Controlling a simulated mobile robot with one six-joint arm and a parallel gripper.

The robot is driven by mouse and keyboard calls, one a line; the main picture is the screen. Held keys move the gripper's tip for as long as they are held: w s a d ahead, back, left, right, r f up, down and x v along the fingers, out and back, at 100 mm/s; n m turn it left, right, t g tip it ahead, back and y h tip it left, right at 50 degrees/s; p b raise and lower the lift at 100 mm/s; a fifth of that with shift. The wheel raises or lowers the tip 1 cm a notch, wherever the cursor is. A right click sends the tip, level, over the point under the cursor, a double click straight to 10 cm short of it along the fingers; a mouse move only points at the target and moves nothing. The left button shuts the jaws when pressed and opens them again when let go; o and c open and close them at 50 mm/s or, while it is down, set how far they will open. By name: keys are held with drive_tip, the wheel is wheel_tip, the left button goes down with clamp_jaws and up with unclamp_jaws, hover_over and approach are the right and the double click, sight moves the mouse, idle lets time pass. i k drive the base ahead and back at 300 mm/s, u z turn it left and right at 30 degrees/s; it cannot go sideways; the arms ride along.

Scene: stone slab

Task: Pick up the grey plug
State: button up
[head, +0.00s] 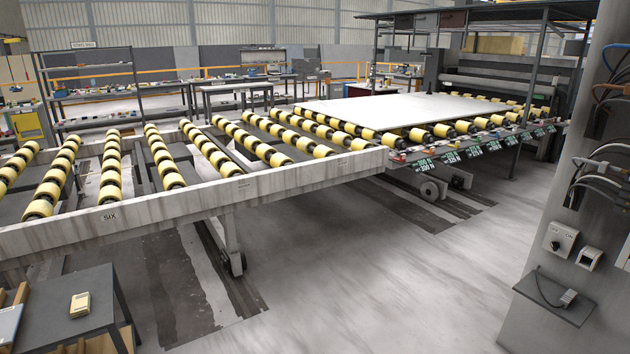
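A small grey plug (568,297) lies toward the right end of a dark shelf (560,312) at the lower right of the head view. A thin dark cord curves from the shelf's back left toward it. The shelf juts from the side of a tall grey cabinet (540,250). My gripper is not in view, so its opening and anything in it cannot be seen.
Above the shelf are a rotary switch (558,238) and a white socket-like fitting (590,257). Cables hang higher up. A roller conveyor (180,205) carrying a white slab (400,110) spans the middle. Open floor (400,280) lies left of the cabinet. A dark table (60,330) stands lower left.

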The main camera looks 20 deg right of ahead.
sight(568, 298)
drive_tip(key=i, duration=1.55)
drive_tip(key=z, duration=0.4)
drive_tip(key=i, duration=0.85)
drive_tip(key=z, duration=0.65)
drive_tip(key=i, duration=0.55)
drive_tip(key=z, duration=0.9)
drive_tip(key=i, duration=0.8)
drive_tip(key=z, duration=0.45)
